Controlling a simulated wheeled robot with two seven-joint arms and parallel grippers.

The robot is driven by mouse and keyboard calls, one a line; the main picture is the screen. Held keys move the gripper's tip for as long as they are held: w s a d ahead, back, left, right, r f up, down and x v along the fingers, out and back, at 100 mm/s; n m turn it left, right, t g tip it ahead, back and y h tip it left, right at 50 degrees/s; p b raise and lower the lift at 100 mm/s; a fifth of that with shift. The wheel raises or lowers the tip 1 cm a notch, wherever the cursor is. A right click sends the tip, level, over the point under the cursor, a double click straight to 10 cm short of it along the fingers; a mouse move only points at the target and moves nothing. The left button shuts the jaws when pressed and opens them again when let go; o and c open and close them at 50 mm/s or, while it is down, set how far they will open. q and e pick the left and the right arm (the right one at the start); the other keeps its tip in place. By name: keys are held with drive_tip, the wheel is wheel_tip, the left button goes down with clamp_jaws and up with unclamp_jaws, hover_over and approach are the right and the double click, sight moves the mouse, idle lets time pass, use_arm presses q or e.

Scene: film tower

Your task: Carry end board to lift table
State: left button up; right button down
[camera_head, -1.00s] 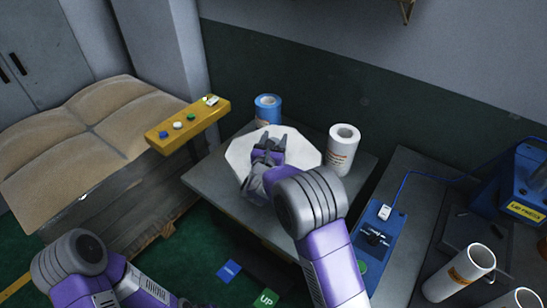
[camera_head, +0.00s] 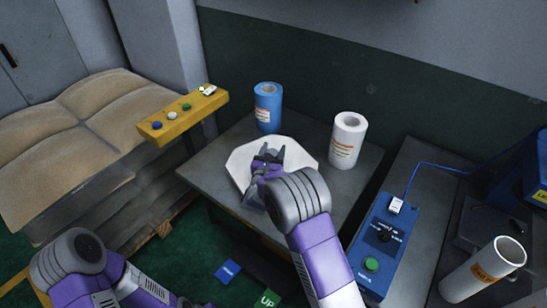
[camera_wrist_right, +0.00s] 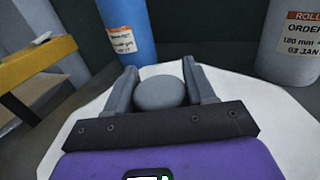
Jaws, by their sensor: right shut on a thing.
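The end board is a white eight-sided plate (camera_head: 301,160) with a round grey knob (camera_wrist_right: 160,92) on it. My right gripper (camera_head: 268,156) is shut on that knob, one finger on each side in the right wrist view. The board lies flat over the lift table, a grey square top (camera_head: 212,176); I cannot tell whether it touches the top or hangs just above it. The arm and gripper hide its middle and front part. Of my left arm only links show at the bottom left; its gripper is out of view.
A blue roll (camera_head: 268,108) stands behind the board and a white roll (camera_head: 346,142) stands to its right, both on the table. A yellow button bar (camera_head: 182,115) juts in at the left.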

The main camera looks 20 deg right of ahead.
wheel_tip(320, 180, down, 2)
drive_tip(key=shift+f, duration=0.1)
drive_tip(key=c, duration=0.8)
unclamp_jaws()
drive_tip(key=shift+f+b, duration=0.1)
drive_tip(key=shift+b, duration=0.2)
drive_tip(key=o, duration=0.4)
